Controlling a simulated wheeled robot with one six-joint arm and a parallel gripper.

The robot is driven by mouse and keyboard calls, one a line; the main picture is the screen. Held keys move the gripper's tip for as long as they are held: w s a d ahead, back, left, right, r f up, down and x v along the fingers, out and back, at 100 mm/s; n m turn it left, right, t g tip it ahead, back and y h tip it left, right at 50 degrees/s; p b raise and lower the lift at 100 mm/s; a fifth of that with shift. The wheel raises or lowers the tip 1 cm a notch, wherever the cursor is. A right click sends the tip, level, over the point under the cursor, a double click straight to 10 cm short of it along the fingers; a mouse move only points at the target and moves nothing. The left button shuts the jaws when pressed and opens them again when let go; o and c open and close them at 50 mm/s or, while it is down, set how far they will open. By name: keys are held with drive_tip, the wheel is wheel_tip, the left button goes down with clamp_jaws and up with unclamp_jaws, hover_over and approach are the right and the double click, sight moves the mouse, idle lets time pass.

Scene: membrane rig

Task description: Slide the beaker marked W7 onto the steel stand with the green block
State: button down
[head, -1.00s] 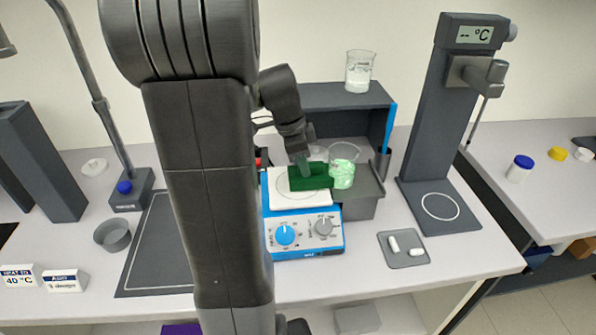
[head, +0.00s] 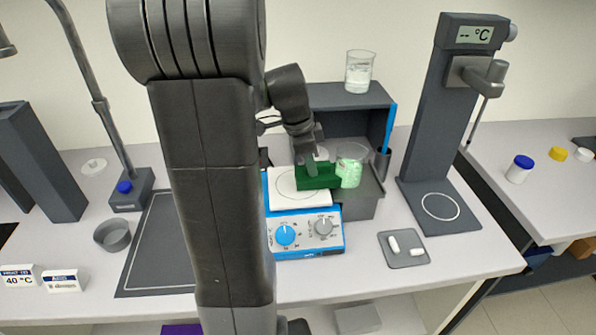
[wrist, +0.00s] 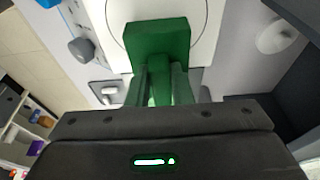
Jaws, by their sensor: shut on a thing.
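My gripper (head: 312,166) is shut on a green block (head: 318,177), low over the right part of the white plate of the blue hotplate (head: 305,240). The wrist view shows the block (wrist: 158,40) between my fingers (wrist: 160,88). A glass beaker (head: 351,163) with pale green contents stands just right of the block, touching or nearly so. No W7 mark is readable on it. A grey stand (head: 362,207) lies right of the hotplate. The beaker appears over this stand's left part; its base is partly hidden by the block, so how far it rests there cannot be told.
Another beaker (head: 360,72) stands on a dark shelf (head: 335,96) behind. A dark column with a display (head: 474,35) stands farther right.

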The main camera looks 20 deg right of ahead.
drive_tip(key=shift+s+d, duration=0.25)
drive_tip(key=shift+d, duration=0.9)
drive_tip(key=shift+w+a+b, duration=0.2)
drive_tip(key=shift+a, duration=0.7)
drive_tip(key=shift+w+a+b, duration=0.15)
drive_tip(key=shift+a+b, duration=0.05)
drive_tip(key=shift+a, duration=0.65)
wheel_tip(320, 180, up, 11)
drive_tip(key=p, duration=0.7)
drive_tip(key=shift+p, duration=0.4)
drive_tip(key=shift+f, duration=0.1)
